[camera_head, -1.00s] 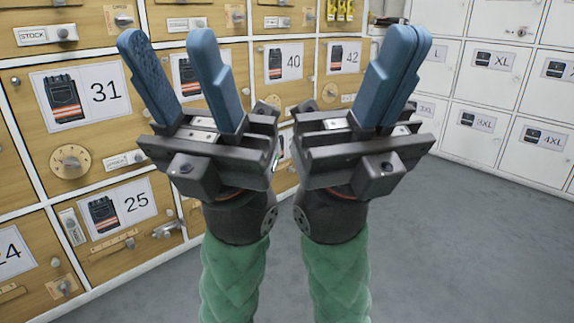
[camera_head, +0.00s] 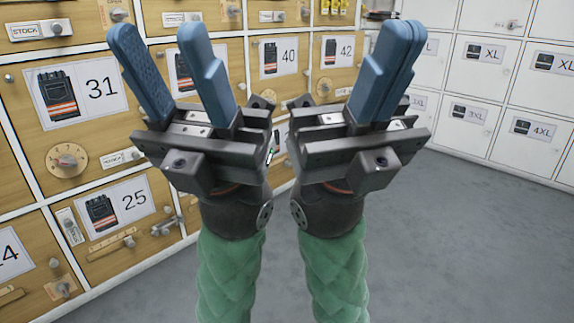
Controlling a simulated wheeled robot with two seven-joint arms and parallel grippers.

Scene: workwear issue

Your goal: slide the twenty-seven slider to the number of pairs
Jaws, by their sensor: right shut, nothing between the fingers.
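No label reading 27 shows, and I cannot make out its slider; my arms hide part of the wooden locker wall. The locker labelled 25 (camera_head: 117,206) is at the lower left, with a wooden strip (camera_head: 111,248) and a metal latch below its label. My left gripper (camera_head: 159,34) is raised in front of the lockers, its two blue fingers apart with nothing between them. My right gripper (camera_head: 404,34) is raised beside it, its blue fingers together and empty. Neither gripper appears to touch a locker.
Locker 31 (camera_head: 77,93) has a round dial (camera_head: 67,160) and a small plate. Lockers 40 (camera_head: 278,57) and 42 (camera_head: 338,50) stand further back. White lockers with size labels (camera_head: 483,52) line the right. The grey floor (camera_head: 440,250) is clear at the right.

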